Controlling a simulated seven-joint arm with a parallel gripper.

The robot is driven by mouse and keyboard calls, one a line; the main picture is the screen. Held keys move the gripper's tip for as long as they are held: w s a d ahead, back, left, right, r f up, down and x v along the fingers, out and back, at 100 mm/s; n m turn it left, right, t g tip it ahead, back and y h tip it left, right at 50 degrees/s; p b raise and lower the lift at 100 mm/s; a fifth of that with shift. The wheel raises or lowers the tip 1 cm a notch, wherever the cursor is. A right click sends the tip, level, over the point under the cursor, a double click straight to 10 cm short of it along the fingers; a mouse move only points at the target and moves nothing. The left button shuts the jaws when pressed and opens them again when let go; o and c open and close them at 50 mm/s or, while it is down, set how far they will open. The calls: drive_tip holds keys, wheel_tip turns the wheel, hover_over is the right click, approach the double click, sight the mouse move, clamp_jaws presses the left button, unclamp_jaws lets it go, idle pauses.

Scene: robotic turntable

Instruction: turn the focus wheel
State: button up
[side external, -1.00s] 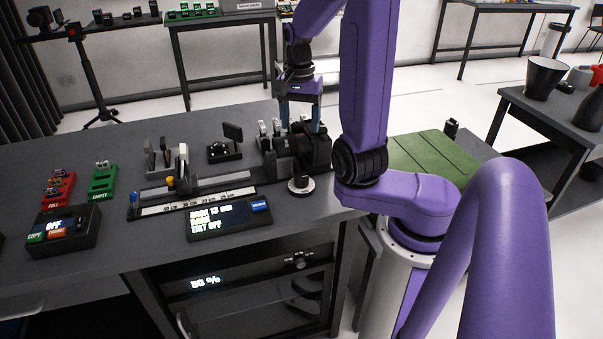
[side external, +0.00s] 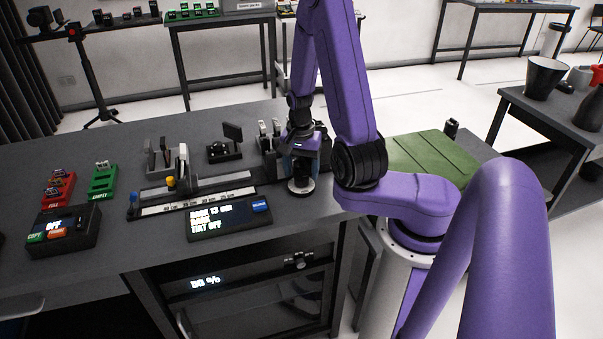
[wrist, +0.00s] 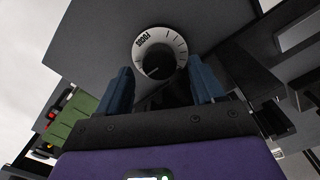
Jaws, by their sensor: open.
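The focus wheel (side external: 301,185) is a small round knob with a black top and a pale marked dial, near the front edge of the bench. In the wrist view its black knob (wrist: 157,66) sits inside the pale ring with tick marks and lettering. My gripper (side external: 301,172) is right above the wheel, pointing down. Its blue fingers are apart in the wrist view (wrist: 163,85), one on each side of the wheel's lower part in the picture. Whether they touch the knob cannot be told.
A display box (side external: 230,219) with bright text stands left of the wheel. Behind it is a ruler rail (side external: 195,201) with a yellow knob. Dark camera-like equipment (side external: 322,155) is close behind my gripper. Red (side external: 58,188) and green (side external: 103,181) holders stand at the left.

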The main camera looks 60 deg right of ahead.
drive_tip(key=shift+f, duration=0.85)
drive_tip(key=shift+c, duration=0.4)
drive_tip(key=c, duration=1)
drive_tip(key=shift+n, duration=3)
drive_tip(key=o, duration=1.1)
